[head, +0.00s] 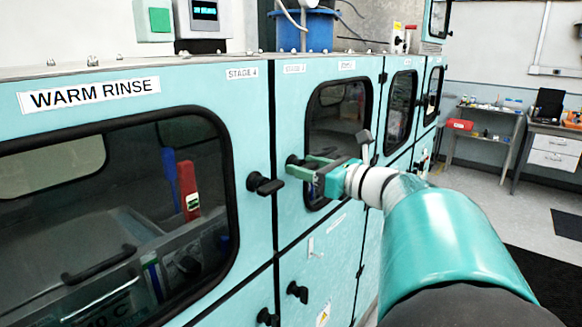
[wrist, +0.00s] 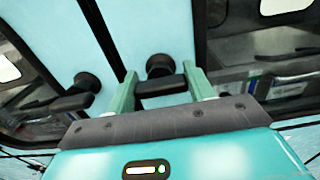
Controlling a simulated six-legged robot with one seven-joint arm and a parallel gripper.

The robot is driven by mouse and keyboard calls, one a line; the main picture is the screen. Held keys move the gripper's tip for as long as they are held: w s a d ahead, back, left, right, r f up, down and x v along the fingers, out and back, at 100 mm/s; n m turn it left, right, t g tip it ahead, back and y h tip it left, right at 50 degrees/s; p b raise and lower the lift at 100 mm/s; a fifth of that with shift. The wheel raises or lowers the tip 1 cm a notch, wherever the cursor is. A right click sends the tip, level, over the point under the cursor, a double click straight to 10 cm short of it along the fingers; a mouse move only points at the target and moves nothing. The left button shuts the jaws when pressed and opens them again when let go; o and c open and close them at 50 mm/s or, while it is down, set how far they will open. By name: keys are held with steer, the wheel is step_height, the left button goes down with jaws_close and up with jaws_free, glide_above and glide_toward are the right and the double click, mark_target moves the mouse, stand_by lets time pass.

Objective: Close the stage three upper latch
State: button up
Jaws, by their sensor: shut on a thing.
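The stage three upper latch (head: 291,160) is a black knob with a short handle on the teal panel, just right of the seam below the "STAGE 3" label (head: 293,68). My gripper (head: 302,169) is shut on this latch, its green fingers one on each side of the handle. In the wrist view the latch (wrist: 161,86) sits between the two fingers, its handle lying across the gap. In the head view the fingers partly hide the handle.
Another black latch (head: 264,184) sits close by, left of the seam; it also shows in the wrist view (wrist: 75,95). Two lower latches (head: 297,291) (head: 267,317) are below. A dark window (head: 336,110) is behind my gripper. Free floor lies to the right.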

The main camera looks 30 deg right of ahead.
steer(key=shift+n, duration=0.5)
steer(key=n, duration=0.3)
steer(key=shift+a+n, duration=0.1)
steer(key=shift+n, duration=0.2)
steer(key=n, duration=0.4)
steer(key=shift+f+n, duration=0.1)
steer(key=shift+n, duration=0.2)
steer(key=n, duration=0.4)
steer(key=shift+a, duration=0.1)
steer(key=n, duration=0.4)
steer(key=shift+f+n, duration=0.1)
steer(key=shift+n, duration=0.2)
steer(key=o, duration=1)
steer(key=shift+s, duration=0.1)
